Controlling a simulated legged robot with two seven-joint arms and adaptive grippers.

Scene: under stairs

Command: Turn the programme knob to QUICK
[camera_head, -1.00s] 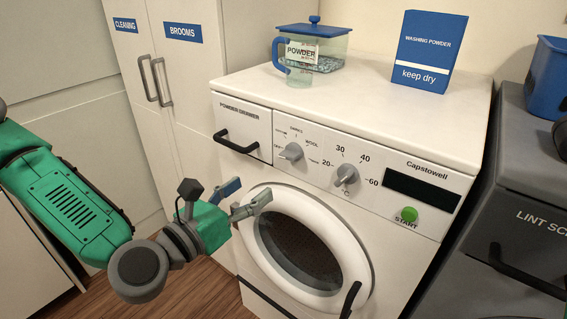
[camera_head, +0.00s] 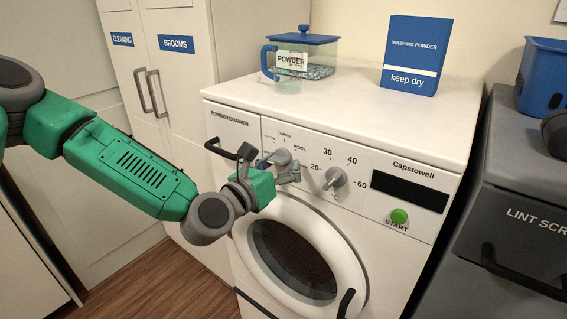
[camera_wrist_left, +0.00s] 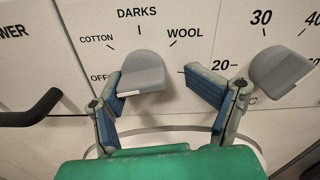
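The grey programme knob (camera_head: 281,157) is on the washing machine's front panel, right of the powder drawer; it also shows in the left wrist view (camera_wrist_left: 143,72). There, OFF, COTTON, DARKS and WOOL are printed around it. A light mark shows on its lower left end, on the OFF side. I cannot see a QUICK label; a finger covers part of the dial's right side. My left gripper (camera_wrist_left: 160,88) is open, with one blue-padded finger on each side of the knob. The left finger is close to it, contact unclear; the right one is apart. My right gripper is out of view.
The temperature knob (camera_head: 335,178) is close on the right, near my right-hand finger. The black drawer handle (camera_head: 224,149) is on the left. The green START button (camera_head: 399,216) is farther right. A powder box (camera_head: 412,60) and a container (camera_head: 305,55) stand on top.

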